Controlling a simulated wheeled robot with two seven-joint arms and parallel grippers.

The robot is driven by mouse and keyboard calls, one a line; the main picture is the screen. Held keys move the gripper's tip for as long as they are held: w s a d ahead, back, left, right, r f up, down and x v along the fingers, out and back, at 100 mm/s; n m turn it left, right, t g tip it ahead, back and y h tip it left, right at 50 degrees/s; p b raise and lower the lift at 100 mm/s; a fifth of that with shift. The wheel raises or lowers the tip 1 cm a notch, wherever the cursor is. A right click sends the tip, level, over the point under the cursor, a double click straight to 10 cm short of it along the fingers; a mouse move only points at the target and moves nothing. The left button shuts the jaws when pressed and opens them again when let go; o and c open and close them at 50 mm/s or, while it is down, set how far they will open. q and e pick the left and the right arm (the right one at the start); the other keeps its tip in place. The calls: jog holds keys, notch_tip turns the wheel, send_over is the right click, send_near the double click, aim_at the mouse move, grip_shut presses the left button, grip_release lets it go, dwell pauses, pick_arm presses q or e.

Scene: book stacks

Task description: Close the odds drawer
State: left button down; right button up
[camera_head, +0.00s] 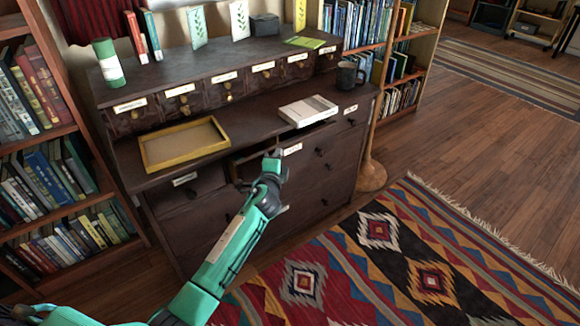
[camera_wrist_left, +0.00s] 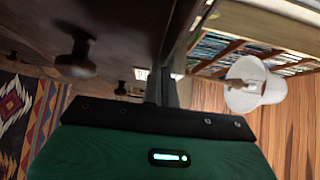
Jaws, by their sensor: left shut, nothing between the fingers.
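A dark wooden drawer (camera_head: 310,139) in the top row of the lower cabinet stands partly open; its inside shows at the left. Its front carries a white label, too small to read for certain. My left gripper (camera_head: 272,160) is shut and empty, with its fingertips close to the left part of this drawer's front; I cannot tell whether they touch it. In the left wrist view the shut fingers (camera_wrist_left: 163,88) point at dark wood, with a round dark knob (camera_wrist_left: 76,56) to their left. My right gripper is not in view.
A yellow tray (camera_head: 150,160), a pale book (camera_head: 308,110) and a dark mug (camera_head: 347,75) stand on the cabinet top. Small labelled drawers line the back. Bookshelves (camera_head: 50,160) flank the cabinet. A patterned rug (camera_head: 400,260) covers the floor in front.

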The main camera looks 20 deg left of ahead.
aim_at(272, 150)
pick_arm(q)
jog(key=shift+w+a, duration=0.45)
jog(key=shift+a, duration=0.2)
jog(key=shift+w+a, duration=0.45)
jog(key=shift+a, duration=0.2)
jog(key=shift+d+f, duration=0.1)
